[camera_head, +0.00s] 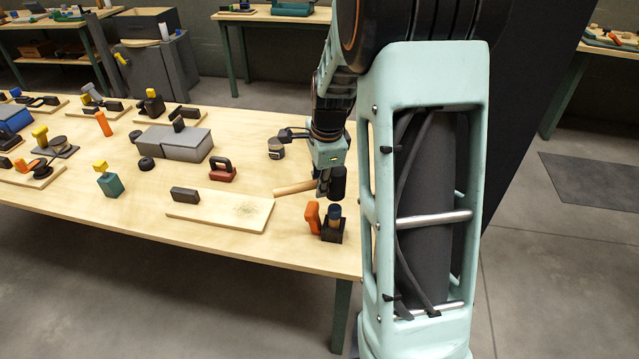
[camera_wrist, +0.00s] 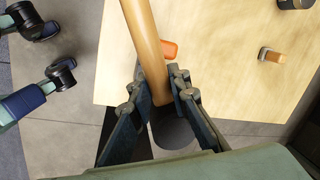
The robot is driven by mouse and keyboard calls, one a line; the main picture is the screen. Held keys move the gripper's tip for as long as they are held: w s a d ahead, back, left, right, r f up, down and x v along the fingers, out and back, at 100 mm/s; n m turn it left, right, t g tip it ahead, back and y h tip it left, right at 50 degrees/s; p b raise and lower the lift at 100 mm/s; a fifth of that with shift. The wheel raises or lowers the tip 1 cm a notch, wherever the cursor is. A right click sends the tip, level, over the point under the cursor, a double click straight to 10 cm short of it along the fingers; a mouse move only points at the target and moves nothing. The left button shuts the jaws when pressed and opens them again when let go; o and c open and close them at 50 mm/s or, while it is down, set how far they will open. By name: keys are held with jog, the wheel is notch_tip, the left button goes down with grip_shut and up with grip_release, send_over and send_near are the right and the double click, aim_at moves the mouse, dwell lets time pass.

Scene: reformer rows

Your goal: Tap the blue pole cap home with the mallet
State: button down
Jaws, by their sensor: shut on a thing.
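The mallet has a pale wooden handle (camera_head: 295,187) and a dark cylindrical head (camera_head: 338,182). My gripper (camera_head: 324,176) is shut on the mallet and holds it above the table near its right edge. In the wrist view my gripper (camera_wrist: 156,88) has its fingers on either side of the handle (camera_wrist: 147,38), and the dark head (camera_wrist: 173,132) lies close behind them. The blue pole cap (camera_head: 334,211) stands in a black block (camera_head: 333,231) below the mallet head, apart from it. How deep the cap sits is too small to tell. The cap is hidden in the wrist view.
An orange upright piece (camera_head: 312,217) stands beside the black block. A pale board (camera_head: 222,211) with a dark block lies to the left. The table's right edge is close to the black block.

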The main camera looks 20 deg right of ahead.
jog(key=s+b+x, duration=0.1)
jog(key=b+x, duration=0.3)
jog(key=x, duration=0.1)
jog(key=shift+w+p+v, duration=0.2)
jog(key=shift+p+v, duration=0.85)
jog(key=shift+p, duration=0.05)
jog(key=shift+w+p+v, duration=0.25)
jog(key=shift+p+v, duration=0.8)
jog(key=shift+v, duration=0.05)
jog(key=shift+r, duration=0.25)
jog(key=s+b+x, duration=0.1)
jog(key=b+x, duration=0.3)
jog(key=x, duration=0.1)
jog(key=shift+w+p+v, duration=0.2)
jog(key=shift+p+v, duration=0.75)
jog(key=shift+v, duration=0.05)
jog(key=shift+w+p+v, duration=0.2)
jog(key=shift+p+v, duration=0.7)
jog(key=shift+v, duration=0.15)
jog(key=shift+r, duration=0.1)
